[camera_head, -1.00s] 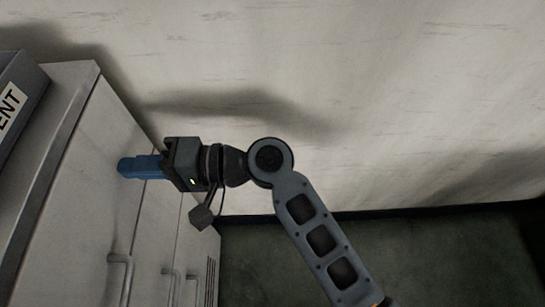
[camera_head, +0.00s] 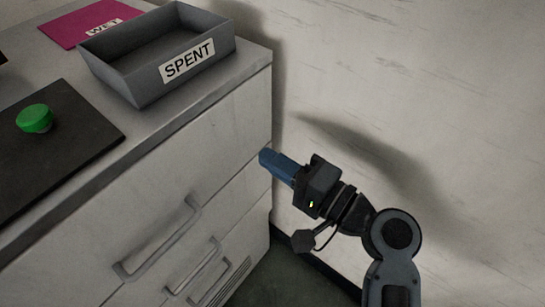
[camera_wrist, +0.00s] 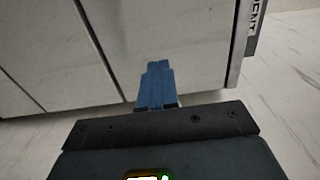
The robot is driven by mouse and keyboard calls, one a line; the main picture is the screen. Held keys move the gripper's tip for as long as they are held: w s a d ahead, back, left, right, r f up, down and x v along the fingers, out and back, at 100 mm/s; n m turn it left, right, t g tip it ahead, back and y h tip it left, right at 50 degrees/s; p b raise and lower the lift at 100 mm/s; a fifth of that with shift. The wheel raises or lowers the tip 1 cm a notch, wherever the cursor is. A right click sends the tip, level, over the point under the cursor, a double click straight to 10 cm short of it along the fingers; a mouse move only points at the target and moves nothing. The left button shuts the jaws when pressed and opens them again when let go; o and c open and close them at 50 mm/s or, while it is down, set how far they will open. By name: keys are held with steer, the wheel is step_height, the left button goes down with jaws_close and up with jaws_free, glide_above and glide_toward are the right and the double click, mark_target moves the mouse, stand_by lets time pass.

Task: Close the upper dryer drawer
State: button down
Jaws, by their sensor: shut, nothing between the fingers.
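The dryer is a pale cabinet with stacked drawer fronts. Its upper drawer front (camera_head: 225,135) looks about flush with the cabinet, with no clear gap, and has a grey bar handle (camera_head: 165,240). My gripper (camera_head: 265,158) has blue fingers shut together with nothing between them. In the head view the fingertips are at the right end of the upper front, close to the seam below it. In the wrist view the fingers (camera_wrist: 158,66) point at the pale upper front (camera_wrist: 195,45). I cannot tell whether they touch it.
On the cabinet top are a grey tray labelled SPENT (camera_head: 150,75), a pink mat (camera_head: 75,30) and a dark panel with a green button (camera_head: 35,119). Lower handles (camera_head: 195,268) stick out below. A pale wall (camera_head: 430,80) stands at the right, behind my arm.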

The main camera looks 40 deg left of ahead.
steer(key=d, duration=0.8)
steer(key=shift+s+d+b, duration=0.15)
steer(key=shift+d+b, duration=0.25)
steer(key=s+d+f+m+t+h, duration=0.3)
steer(key=s+d+f+t+h, duration=0.2)
steer(key=d+f, duration=0.3)
steer(key=s+d+f+m+t+h, duration=0.2)
steer(key=s+d+f+t+h, duration=0.3)
steer(key=d, duration=0.5)
steer(key=s+d+r+n+t+h+p, duration=0.1)
steer(key=s+d+r+n+t+h, duration=0.15)
steer(key=s+d+h, duration=0.5)
steer(key=s+d+r+n+t, duration=0.1)
steer(key=s+d+r, duration=0.1)
steer(key=s+r, duration=0.2)
steer(key=s+d+r+n, duration=0.2)
steer(key=s+d+r, duration=0.1)
steer(key=r, duration=0.4)
steer(key=shift+s+d+t, duration=0.3)
steer(key=shift+s+t, duration=0.05)
steer(key=shift+h, duration=0.25)
